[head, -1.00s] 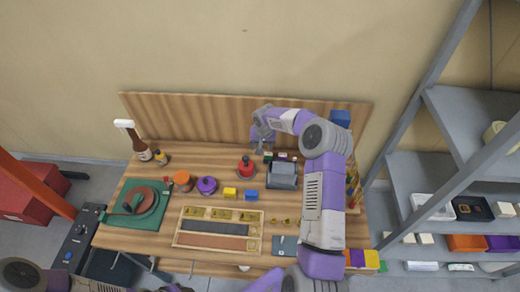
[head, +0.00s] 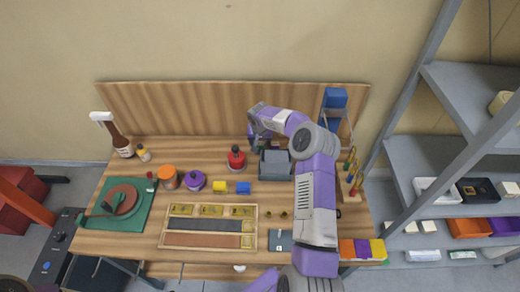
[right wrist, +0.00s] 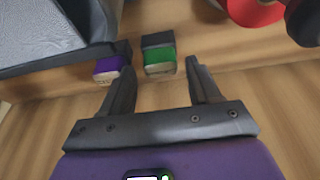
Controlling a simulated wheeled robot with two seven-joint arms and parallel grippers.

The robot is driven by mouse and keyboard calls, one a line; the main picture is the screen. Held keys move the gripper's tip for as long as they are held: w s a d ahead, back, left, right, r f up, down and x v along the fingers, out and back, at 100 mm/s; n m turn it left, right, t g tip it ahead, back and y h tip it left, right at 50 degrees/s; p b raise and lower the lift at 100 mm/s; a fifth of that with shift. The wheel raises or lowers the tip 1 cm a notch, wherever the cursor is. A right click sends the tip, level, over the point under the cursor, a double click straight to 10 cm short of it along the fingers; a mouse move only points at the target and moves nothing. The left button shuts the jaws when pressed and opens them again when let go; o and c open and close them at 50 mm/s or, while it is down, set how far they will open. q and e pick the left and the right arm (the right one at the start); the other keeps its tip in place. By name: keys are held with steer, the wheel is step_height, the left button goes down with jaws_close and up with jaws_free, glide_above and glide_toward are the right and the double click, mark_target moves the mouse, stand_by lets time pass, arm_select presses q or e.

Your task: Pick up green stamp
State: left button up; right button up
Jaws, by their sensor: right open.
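The green stamp (right wrist: 159,60) has a dark block behind its green and pale end and lies on the wooden tabletop in the right wrist view. A similar purple stamp (right wrist: 112,66) lies just to its left. My right gripper (right wrist: 160,68) is open and empty, with the green stamp just past and between its fingertips. The purple stamp is just outside the left finger. In the head view my right gripper (head: 258,140) is at the back of the table, where the stamps are mostly hidden. My left gripper is not in view.
A grey box (head: 276,164) stands close beside the stamps. A red and black object (head: 237,158) stands to the left of my right gripper. Purple and orange jars (head: 195,181) and a wooden tray (head: 165,226) are nearer the front. A wooden back panel (head: 180,105) rises behind.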

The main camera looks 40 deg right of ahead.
mark_target(260, 144)
steer(key=x, duration=0.5)
steer(key=shift+c, duration=0.3)
steer(key=c, duration=0.8)
steer(key=shift+o, duration=0.2)
steer(key=shift+r, duration=0.1)
step_height(260, 144, up, 10)
steer(key=shift+f, duration=0.1)
